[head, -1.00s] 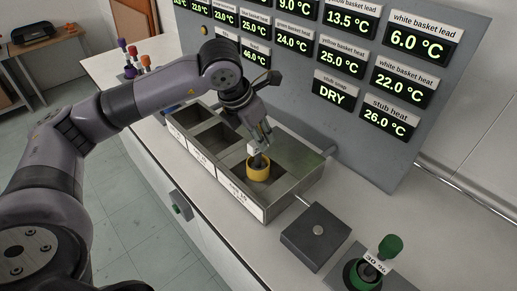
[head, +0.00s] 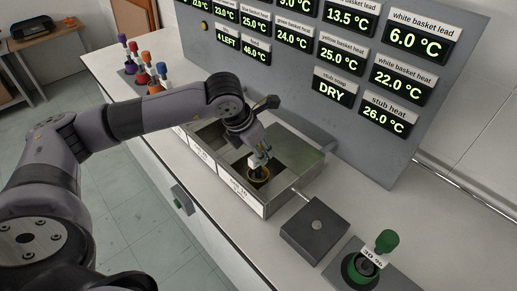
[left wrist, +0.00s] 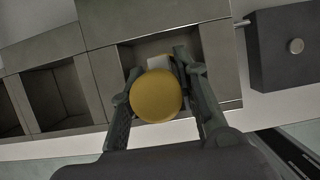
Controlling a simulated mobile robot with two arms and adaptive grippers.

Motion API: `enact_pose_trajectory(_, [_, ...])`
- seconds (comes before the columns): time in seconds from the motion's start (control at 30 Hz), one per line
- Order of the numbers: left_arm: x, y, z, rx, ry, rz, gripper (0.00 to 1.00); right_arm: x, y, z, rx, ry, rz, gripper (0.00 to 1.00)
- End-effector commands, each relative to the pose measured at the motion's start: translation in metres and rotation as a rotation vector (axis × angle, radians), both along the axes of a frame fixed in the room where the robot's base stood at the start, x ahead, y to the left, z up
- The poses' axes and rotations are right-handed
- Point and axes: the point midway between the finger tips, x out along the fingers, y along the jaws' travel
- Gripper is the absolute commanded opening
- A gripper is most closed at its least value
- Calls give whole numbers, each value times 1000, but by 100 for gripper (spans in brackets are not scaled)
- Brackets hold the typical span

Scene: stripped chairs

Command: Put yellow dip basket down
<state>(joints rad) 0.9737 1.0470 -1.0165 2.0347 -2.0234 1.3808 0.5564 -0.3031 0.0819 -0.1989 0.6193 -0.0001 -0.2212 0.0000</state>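The yellow dip basket (head: 258,175) is low inside the right-hand well of the metal bath (head: 292,180). My right gripper is not in view.
A dark box with a round knob (head: 316,226) stands right of the bath. Beyond it is a green-handled item (head: 386,242) with a "30 %" label. Several coloured-top handles (head: 142,70) stand at the far left. A display panel (head: 400,140) rises behind the bath.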

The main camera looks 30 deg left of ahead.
Motion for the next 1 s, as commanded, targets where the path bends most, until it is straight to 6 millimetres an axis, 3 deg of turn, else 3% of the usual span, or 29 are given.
enact_pose_trajectory(0.2, [0,0,0,0,0,0,45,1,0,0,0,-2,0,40])
enact_pose_trajectory(0.63, [-1,1,6,0,-3,0,46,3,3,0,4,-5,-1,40])
enact_pose_trajectory(1.0, [-28,10,75,1,-7,1,46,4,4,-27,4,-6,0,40])
